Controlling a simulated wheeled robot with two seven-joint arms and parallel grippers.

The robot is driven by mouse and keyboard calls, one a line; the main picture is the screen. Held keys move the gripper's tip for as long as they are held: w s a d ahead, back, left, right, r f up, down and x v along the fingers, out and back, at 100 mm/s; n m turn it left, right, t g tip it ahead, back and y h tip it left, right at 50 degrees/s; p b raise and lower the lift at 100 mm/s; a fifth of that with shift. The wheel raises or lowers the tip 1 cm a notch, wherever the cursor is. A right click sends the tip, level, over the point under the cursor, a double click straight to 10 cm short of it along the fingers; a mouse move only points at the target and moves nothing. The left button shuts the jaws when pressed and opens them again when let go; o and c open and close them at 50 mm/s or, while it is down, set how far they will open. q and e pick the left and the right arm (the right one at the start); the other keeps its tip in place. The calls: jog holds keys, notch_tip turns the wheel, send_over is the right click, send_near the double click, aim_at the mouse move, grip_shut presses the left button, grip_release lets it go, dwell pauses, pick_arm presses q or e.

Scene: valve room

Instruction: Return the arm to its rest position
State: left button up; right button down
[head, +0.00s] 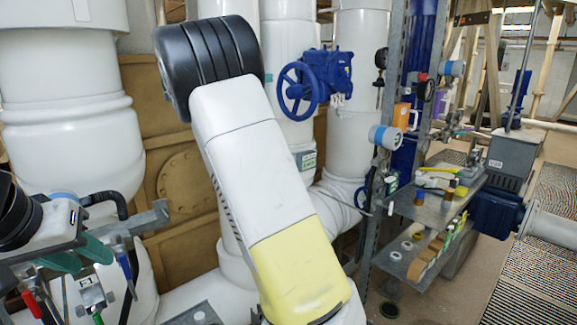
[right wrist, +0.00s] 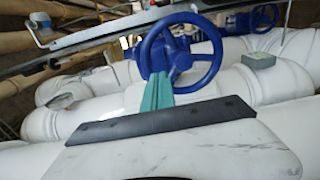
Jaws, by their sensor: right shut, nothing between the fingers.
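My left gripper (head: 80,258) is at the lower left of the head view, beside a rack of hanging tools. Its teal fingers look apart, with nothing visible held between them. My right gripper (right wrist: 157,90) shows in the right wrist view, its teal fingers together and empty. They point at the lower part of a blue handwheel (right wrist: 145,55); I cannot tell whether they touch it. My own white, black and yellow arm link stands across the middle of the head view and hides what is behind it. The right gripper does not show in the head view.
A blue valve wheel (head: 298,91) sits on white pipes right of my arm link. A metal shelf (head: 432,210) with small items stands further right. Hanging tools (head: 92,295) crowd the lower left.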

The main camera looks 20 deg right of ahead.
jog(key=s+d+f+m+g+y, duration=0.1)
jog(key=s+d+f+y, duration=0.2)
jog(key=s+f+y, duration=0.35)
jog(key=s+d+f+g+y, duration=0.1)
jog(key=s+d+f+y, duration=0.15)
jog(key=s+f, duration=0.55)
jog(key=s+a+f+m+t+y, duration=0.1)
jog(key=s+a+f+y, duration=0.2)
jog(key=s+a+y, duration=0.2)
jog(key=s+a+f+m+t+y, duration=0.1)
jog(key=s+a+f+y, duration=0.3)
jog(key=s+a, duration=0.8)
jog(key=s+y, duration=0.1)
jog(key=s, duration=0.3)
jog(key=shift+s+a, duration=0.15)
jog(key=shift+s, duration=0.25)
jog(key=shift+f, duration=0.1)
